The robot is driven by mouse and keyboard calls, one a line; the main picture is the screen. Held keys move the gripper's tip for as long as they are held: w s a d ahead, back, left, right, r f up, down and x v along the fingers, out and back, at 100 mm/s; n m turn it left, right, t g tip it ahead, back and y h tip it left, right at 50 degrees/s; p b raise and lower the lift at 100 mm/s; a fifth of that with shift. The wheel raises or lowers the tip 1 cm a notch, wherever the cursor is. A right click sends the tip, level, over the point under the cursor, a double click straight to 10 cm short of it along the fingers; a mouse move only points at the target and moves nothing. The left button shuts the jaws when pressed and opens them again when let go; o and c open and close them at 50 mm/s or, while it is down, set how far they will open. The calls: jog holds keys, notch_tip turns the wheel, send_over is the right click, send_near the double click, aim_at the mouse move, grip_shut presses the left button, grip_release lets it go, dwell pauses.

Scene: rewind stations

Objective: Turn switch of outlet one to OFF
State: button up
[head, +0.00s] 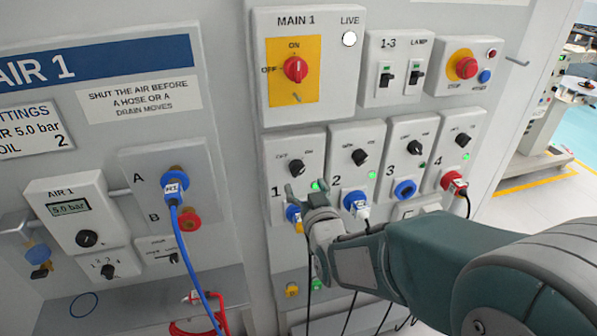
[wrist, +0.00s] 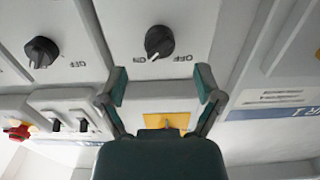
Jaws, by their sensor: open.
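The outlet one switch is a black rotary knob (head: 296,167) on the grey panel marked 1; a green light (head: 315,185) glows below it. In the upside-down wrist view the knob (wrist: 159,42) has ON and OFF labels, and its pale pointer mark appears turned toward the ON side. My gripper (head: 303,192) is in front of the lower part of this panel, below the knob. In the wrist view my gripper (wrist: 161,82) is open and empty, its fingers apart from the knob. The gripper partly hides the blue plug (head: 293,213) of outlet one.
The outlet two knob (head: 360,157) is close to the right. The red MAIN 1 switch (head: 295,69) is above. A blue hose (head: 184,250) hangs at left, and dark cables hang below the outlets. A red stop button (head: 466,67) is at upper right.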

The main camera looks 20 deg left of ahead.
aim_at(299, 173)
jog(key=x, duration=0.5)
jog(key=shift+w+a, duration=0.1)
jog(key=shift+w, duration=0.15)
jog(key=c, duration=1.2)
